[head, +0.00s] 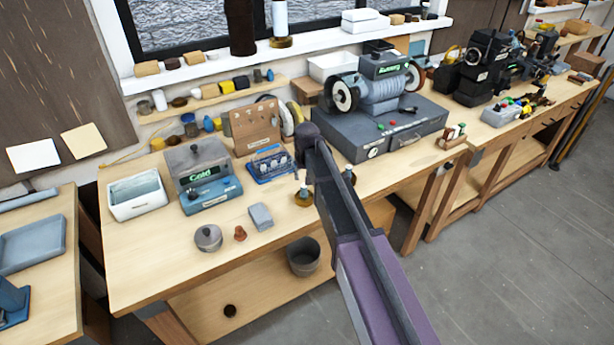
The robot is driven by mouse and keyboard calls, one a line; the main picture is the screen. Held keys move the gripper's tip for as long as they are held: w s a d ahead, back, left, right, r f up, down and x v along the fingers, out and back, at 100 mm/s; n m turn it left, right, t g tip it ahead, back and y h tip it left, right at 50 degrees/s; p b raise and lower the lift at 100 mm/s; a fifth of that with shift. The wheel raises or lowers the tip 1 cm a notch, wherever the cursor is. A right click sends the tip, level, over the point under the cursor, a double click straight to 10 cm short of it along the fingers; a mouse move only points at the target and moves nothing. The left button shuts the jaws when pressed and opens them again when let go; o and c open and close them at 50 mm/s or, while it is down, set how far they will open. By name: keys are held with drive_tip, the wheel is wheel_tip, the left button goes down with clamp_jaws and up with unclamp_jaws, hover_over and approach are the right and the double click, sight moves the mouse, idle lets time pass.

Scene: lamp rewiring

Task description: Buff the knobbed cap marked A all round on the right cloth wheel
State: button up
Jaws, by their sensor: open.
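A round grey lidded pot with a knob (208,238) stands further left. I cannot read a letter A on any of them. My arm reaches over the bench and hides my gripper.
A blue-grey unit with a display reading "Cold" (203,180), a white tray (138,195), a grey block (261,216) and a small brown piece (240,233) stand on the left bench (150,260). A dark bucket (303,256) is on the lower shelf. The front left bench top is clear.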

sight(304, 187)
drive_tip(key=shift+f, duration=0.15)
drive_tip(key=shift+b+x, duration=3.85)
drive_tip(key=shift+b, duration=0.05)
drive_tip(key=shift+c, duration=0.2)
clamp_jaws()
drive_tip(key=shift+w+p+v, duration=0.2)
drive_tip(key=shift+p+v, duration=0.8)
drive_tip(key=shift+w+p+v, duration=0.2)
drive_tip(key=shift+p+v, duration=0.75)
drive_tip(key=shift+p, duration=0.1)
drive_tip(key=shift+w+p+v, duration=0.2)
drive_tip(key=shift+p+v, duration=0.8)
drive_tip(key=shift+a, duration=0.1)
drive_tip(key=shift+s, duration=0.1)
